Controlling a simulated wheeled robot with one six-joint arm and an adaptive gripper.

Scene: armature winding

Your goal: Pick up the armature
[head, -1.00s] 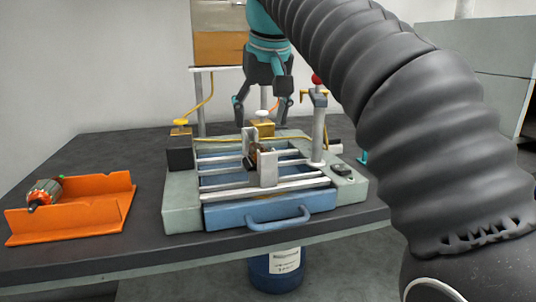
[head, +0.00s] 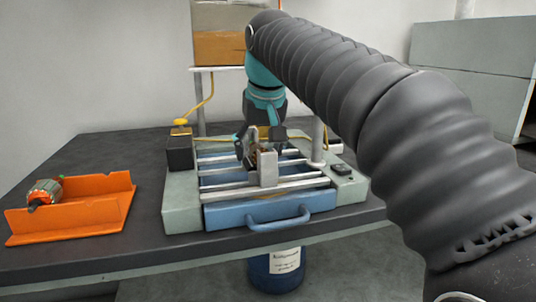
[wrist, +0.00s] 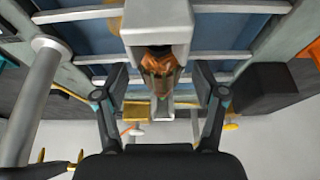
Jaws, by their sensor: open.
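A copper-brown armature (head: 254,158) sits in a grey holder (head: 268,166) at the middle of the winding machine. It also shows in the wrist view (wrist: 160,66), partly hidden by the pale holder block. My gripper (head: 261,147) is open and points down over the holder. In the wrist view my open gripper (wrist: 161,80) has one finger on each side of the armature, with a gap visible on both sides. A second, armature-like part (head: 45,191), with orange and green on it, lies in the orange tray (head: 75,216) at the left.
The machine has a blue front with a handle (head: 278,222) and pale rails across its top. A grey post (head: 318,140) stands close to the right of my gripper. A black block (head: 180,154) stands at the left rear. The dark table is clear between tray and machine.

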